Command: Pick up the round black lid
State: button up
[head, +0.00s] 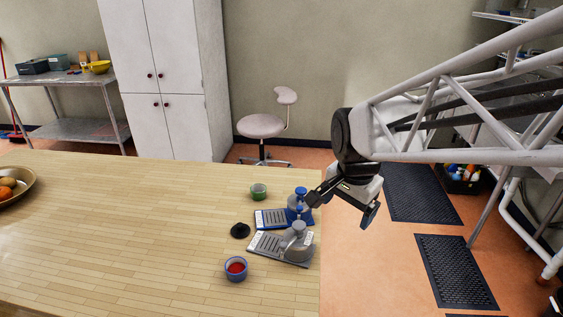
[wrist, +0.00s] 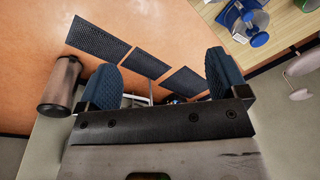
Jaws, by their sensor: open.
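The round black lid (head: 240,230) lies flat on the wooden table in the head view, left of the two slicer-like devices. It does not show in the wrist view. My gripper (head: 342,207) hangs beyond the table's right edge in the head view, right of the blue device and well apart from the lid. In the wrist view its two blue-padded fingers (wrist: 163,75) stand wide apart with nothing between them.
A blue device (head: 298,208) and a grey device (head: 296,243) stand between the lid and my gripper. A green cup (head: 258,191) is behind the lid; a blue cup with red contents (head: 236,268) is in front. The table's left middle (head: 120,230) is clear.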

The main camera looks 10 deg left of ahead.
jog(key=w+a+f+m, duration=0.2)
jog(key=w+a+f, duration=0.15)
jog(key=a, duration=0.35)
jog(key=w+a+f+m, duration=0.2)
jog(key=w+a+m, duration=0.1)
jog(key=w+a, duration=0.25)
jog(key=m+g, duration=0.2)
jog(key=m, duration=0.2)
send_over(240, 224)
jog(key=f, duration=0.7)
jog(key=shift+w+f, duration=0.15)
jog(key=shift+w, duration=0.05)
jog(key=shift+f, duration=1.3)
jog(key=shift+s+f, duration=0.15)
jog(key=shift+f, duration=1.15)
jog(key=shift+s+f, duration=0.1)
jog(key=shift+f, duration=1.2)
jog(key=c, duration=1)
